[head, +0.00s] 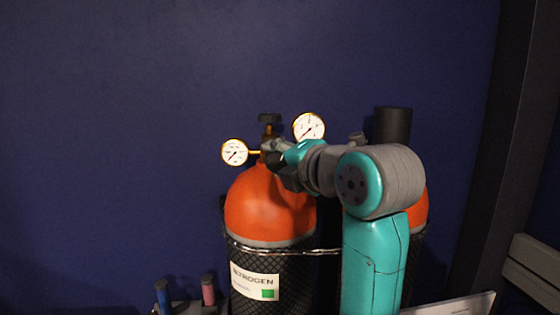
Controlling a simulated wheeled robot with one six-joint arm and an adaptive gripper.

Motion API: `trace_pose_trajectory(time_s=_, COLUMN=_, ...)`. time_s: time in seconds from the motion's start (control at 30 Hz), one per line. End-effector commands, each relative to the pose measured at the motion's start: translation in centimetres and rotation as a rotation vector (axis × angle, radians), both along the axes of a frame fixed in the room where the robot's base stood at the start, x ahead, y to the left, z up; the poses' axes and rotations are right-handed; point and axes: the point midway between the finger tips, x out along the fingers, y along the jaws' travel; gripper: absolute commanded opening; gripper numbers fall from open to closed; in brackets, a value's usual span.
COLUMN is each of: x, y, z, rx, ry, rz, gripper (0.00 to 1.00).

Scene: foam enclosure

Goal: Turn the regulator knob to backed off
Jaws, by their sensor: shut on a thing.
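An orange nitrogen cylinder (265,208) stands upright in a black mesh wrap. On its top is a brass regulator with a left gauge (235,152) and a right gauge (309,126). A dark valve handwheel (269,118) sits above the regulator body. My gripper (271,153) reaches in from the right, with its fingers at the front of the regulator between and below the gauges. It is shut on the regulator knob, which the fingers and my wrist hide. The knob's turn position cannot be seen.
A second orange cylinder (420,208) with a dark cap (392,125) stands to the right, partly behind my arm. A metal band (270,249) runs across the cylinders. Blue and pink items (163,295) are low at the left. The upper left is clear before a blue wall.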

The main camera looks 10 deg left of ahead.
Motion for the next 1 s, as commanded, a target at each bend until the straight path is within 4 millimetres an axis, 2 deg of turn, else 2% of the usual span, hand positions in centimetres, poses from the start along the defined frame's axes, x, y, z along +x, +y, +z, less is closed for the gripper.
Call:
trace_pose_trajectory(time_s=0.2, x=-0.01, y=0.12, z=-0.03, rx=-0.169, ry=-0.046, rz=0.001, gripper=0.14)
trace_pose_trajectory(time_s=0.5, x=0.00, y=0.10, z=-0.05, rx=-0.321, ry=-0.089, rz=0.001, gripper=0.14)
trace_pose_trajectory(time_s=1.0, x=-0.01, y=0.10, z=-0.10, rx=-0.379, ry=-0.104, rz=0.001, gripper=0.14)
